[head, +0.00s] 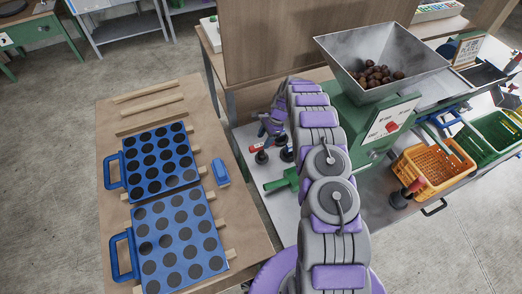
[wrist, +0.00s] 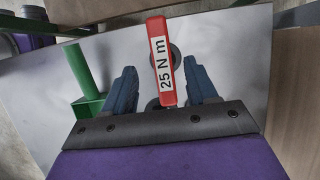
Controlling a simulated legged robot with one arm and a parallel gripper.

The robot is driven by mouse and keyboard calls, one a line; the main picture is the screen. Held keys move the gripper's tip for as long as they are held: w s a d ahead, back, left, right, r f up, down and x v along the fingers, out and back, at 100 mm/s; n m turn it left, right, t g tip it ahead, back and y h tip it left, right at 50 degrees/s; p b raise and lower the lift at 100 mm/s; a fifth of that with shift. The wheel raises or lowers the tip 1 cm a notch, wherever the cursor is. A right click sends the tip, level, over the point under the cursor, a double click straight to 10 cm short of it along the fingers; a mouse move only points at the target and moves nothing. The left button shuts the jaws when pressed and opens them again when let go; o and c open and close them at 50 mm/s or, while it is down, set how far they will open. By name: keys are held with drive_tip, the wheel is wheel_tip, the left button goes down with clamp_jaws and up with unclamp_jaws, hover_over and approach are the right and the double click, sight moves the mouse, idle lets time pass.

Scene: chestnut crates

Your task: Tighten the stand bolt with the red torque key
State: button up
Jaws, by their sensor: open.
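The red torque key (wrist: 165,62), with a white label reading 25 N m, lies between my gripper's two dark blue fingers in the wrist view. My gripper (wrist: 160,67) is open, with a gap on each side of the key. Dark round parts show behind the key, partly hidden by it. In the head view my gripper (head: 271,126) is low over the grey bench, left of the green machine. A small red part (head: 258,148) shows there above dark round knobs. I cannot tell which part is the stand bolt.
The green machine (head: 350,118) carries a metal hopper (head: 343,50) of chestnuts. A green bar (head: 279,183) sticks out near my arm and stands left of my fingers in the wrist view (wrist: 81,72). Orange (head: 433,175) and green crates are at right, blue trays (head: 160,186) at left.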

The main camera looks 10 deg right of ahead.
sight(262, 144)
wheel_tip(262, 144, down, 2)
drive_tip(key=shift+s+a+f, duration=0.1)
drive_tip(key=b+x, duration=0.1)
drive_tip(key=x, duration=0.1)
drive_tip(key=b+x, duration=0.1)
drive_tip(key=x, duration=0.1)
drive_tip(key=shift+a+f, duration=0.15)
drive_tip(key=shift+f, duration=0.2)
drive_tip(key=shift+w+r, duration=0.1)
drive_tip(key=shift+w, duration=0.1)
clamp_jaws()
